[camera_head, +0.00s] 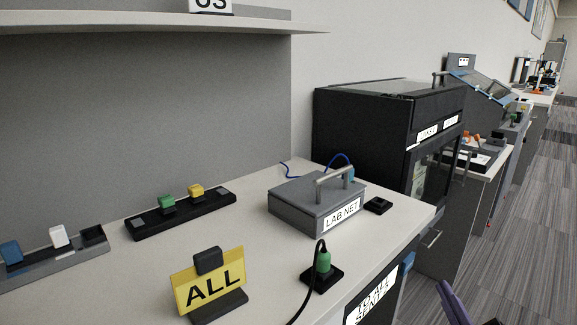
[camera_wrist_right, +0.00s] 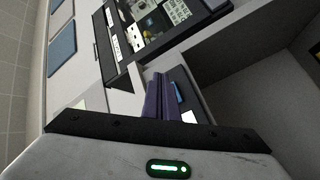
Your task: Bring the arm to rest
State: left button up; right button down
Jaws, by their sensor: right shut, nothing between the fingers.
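My right gripper (camera_head: 452,300) shows at the bottom edge of the head view as purple fingers, in front of the bench and over the floor. In the right wrist view its purple fingers (camera_wrist_right: 158,98) are together, with nothing between them. It is apart from the bench and touches nothing that I can see. Most of the right arm is out of the head view. My left gripper is not in view.
The bench holds a grey LAB NET box (camera_head: 300,204), a yellow ALL sign (camera_head: 187,292), a green plug (camera_head: 323,262) with a black cable, and a black strip (camera_head: 150,228). A black cabinet (camera_head: 360,120) stands behind. Carpet floor (camera_head: 500,240) is clear at right.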

jog(key=s+a+f+m+g+y, duration=0.2)
jog(key=s+a+f+m+g, duration=0.1)
jog(key=s+a+f, duration=0.6)
jog(key=s+a+f+m+g+y, duration=0.3)
jog(key=s+a+f+g, duration=0.3)
jog(key=s+a+f, duration=0.3)
jog(key=s+a+m, duration=0.1)
jog(key=s+a, duration=0.3)
jog(key=s, duration=0.2)
jog(key=shift+s+f, duration=0.25)
dwell(2.2)
